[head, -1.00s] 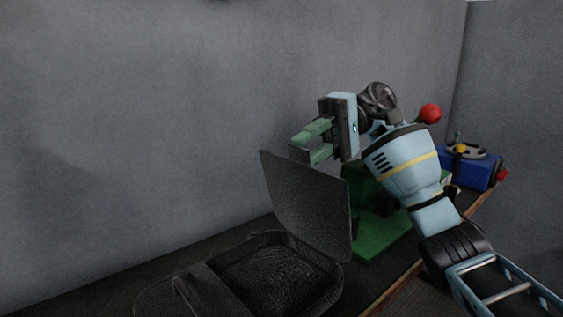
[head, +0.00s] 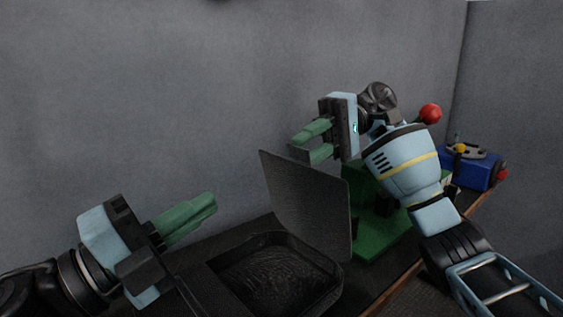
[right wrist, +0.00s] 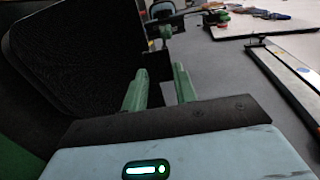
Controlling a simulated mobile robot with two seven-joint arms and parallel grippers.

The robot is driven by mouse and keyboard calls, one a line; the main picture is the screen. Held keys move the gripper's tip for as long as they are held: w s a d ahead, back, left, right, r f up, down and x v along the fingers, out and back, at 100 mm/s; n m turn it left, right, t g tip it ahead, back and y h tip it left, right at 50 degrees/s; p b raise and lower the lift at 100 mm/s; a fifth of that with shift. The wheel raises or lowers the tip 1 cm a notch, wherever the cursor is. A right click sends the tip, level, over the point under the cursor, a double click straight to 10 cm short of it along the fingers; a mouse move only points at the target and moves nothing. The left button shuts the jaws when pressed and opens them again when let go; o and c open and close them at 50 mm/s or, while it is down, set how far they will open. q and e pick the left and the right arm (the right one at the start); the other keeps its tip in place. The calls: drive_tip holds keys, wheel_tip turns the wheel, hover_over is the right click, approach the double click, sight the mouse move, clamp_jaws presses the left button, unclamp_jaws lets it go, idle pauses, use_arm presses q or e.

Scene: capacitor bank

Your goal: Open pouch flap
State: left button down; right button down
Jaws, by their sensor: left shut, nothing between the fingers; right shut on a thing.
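The dark pouch (head: 335,290) lies open on the bench, its hollow inside facing up. Its flap (head: 308,205) stands up steeply at the far right side of the pouch. In the right wrist view the flap (right wrist: 80,55) fills the upper left. My right gripper (head: 308,146) is at the flap's top edge, its green fingers spaced apart around a small dark piece at the flap's edge, partly hidden. The fingertips also show in the right wrist view (right wrist: 158,78). My left gripper (head: 212,203) is shut and empty, left of the pouch and above it, covering the pouch's left part.
A green object (head: 380,232) stands right behind the flap, partly hidden by my right arm. A blue box (head: 470,170) with red and yellow knobs sits further right. A red ball (head: 430,113) shows above my right arm. The grey wall (head: 150,90) closes the back.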

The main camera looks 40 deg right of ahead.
sight(297, 153)
use_arm(q)
drive_tip(key=x, duration=1.4)
drive_tip(key=shift+s+d+f, duration=0.1)
drive_tip(key=shift+f, duration=0.15)
